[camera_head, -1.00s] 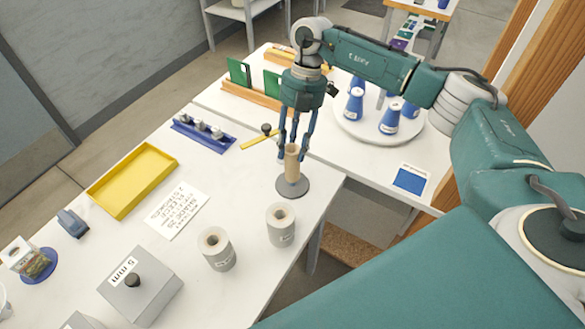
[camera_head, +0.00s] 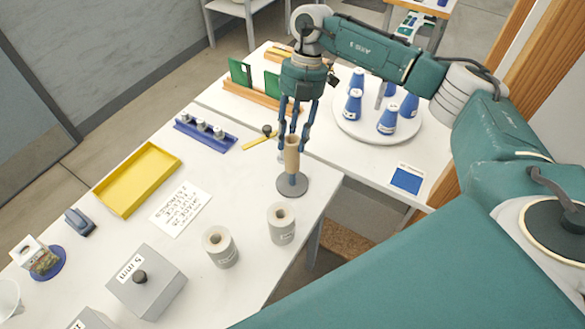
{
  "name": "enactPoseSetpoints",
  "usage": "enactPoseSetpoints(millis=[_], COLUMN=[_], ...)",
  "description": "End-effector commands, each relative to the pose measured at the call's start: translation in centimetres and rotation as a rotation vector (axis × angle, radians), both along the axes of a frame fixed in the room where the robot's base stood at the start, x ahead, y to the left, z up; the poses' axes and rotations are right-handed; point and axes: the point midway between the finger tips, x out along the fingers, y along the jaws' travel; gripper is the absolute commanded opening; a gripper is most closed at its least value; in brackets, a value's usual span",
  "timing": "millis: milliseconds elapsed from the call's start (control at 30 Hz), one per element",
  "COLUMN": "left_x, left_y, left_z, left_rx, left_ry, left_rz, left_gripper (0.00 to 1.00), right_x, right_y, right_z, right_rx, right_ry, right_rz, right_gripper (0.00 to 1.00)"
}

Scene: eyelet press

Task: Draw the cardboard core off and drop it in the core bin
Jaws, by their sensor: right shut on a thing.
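The cardboard core (camera_head: 291,155) is a tan tube, upright over the grey spindle stand (camera_head: 292,185). My right gripper (camera_head: 292,140) points down and is shut on the upper part of the core. The core's lower end is raised above the round base, and a length of grey post shows below it. Whether the post's top is still inside the core is hidden. My left gripper is not in view. I cannot pick out the core bin for certain.
Two grey-white rolls (camera_head: 220,247) stand near the front edge. A yellow tray (camera_head: 137,180), a printed card (camera_head: 180,208), a blue rack (camera_head: 206,132) and a grey 5 mm box (camera_head: 146,282) are on the table. A turntable with blue cones (camera_head: 380,121) stands behind right.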

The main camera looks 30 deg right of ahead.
Motion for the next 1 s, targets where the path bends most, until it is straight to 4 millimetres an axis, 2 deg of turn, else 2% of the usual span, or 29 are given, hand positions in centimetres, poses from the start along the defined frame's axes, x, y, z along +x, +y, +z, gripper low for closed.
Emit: enactPoseSetpoints(millis=[1000], left_x=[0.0], left_y=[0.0], left_z=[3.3], left_rx=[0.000], left_ry=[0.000], left_rz=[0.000], left_gripper=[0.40], right_x=[0.0], right_y=[0.0], right_z=[4.3], right_rx=[0.000], right_ry=[-0.001], right_rz=[0.000], right_gripper=[0.05])
